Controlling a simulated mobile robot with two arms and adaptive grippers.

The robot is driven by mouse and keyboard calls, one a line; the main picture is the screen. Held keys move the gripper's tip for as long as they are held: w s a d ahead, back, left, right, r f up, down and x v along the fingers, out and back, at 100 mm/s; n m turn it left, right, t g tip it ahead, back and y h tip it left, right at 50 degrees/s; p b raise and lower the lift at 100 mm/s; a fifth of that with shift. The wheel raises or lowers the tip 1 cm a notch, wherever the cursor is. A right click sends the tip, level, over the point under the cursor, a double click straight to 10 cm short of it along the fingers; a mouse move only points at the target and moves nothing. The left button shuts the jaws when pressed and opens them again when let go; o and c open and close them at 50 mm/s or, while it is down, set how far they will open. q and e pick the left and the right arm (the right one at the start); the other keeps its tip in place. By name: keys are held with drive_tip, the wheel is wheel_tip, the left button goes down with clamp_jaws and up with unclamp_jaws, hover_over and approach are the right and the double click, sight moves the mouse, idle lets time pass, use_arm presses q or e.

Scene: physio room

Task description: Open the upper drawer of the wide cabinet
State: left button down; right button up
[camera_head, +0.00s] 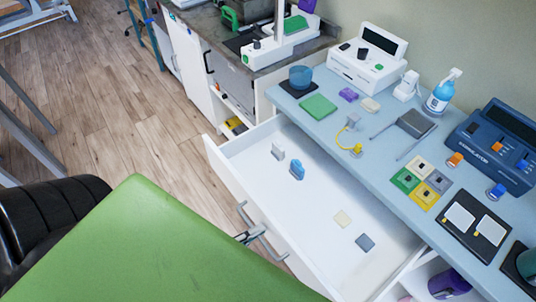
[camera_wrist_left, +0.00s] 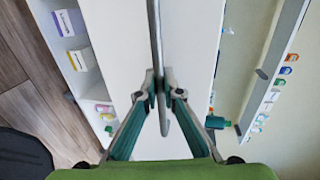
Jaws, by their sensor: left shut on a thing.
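The wide cabinet's upper drawer (camera_head: 335,215) is white and stands pulled out beneath the blue-grey worktop in the head view, its inside open to view. Its metal bar handle (camera_head: 268,246) is on the front face. My left gripper (camera_head: 247,237) is at this handle, mostly hidden by the green shape in front. In the left wrist view, the fingers of my left gripper (camera_wrist_left: 159,88) are shut on the handle bar (camera_wrist_left: 153,35), which runs between them. My right gripper is not in view.
Inside the drawer lie a white item (camera_head: 278,151), a blue item (camera_head: 297,170), a cream piece (camera_head: 342,218) and a grey-blue piece (camera_head: 365,242). The worktop (camera_head: 330,112) holds a spray bottle (camera_head: 442,92) and several devices. Wooden floor (camera_head: 110,110) is open at left.

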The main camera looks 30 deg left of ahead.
use_arm(q)
drive_tip(key=shift+s+a, duration=0.2)
drive_tip(key=shift+s, duration=0.35)
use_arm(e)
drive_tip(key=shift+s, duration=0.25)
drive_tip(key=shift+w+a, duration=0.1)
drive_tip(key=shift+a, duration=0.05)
use_arm(q)
drive_tip(key=c, duration=2.5)
unclamp_jaws()
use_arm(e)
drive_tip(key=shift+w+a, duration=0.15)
use_arm(q)
drive_tip(key=v, duration=1.2)
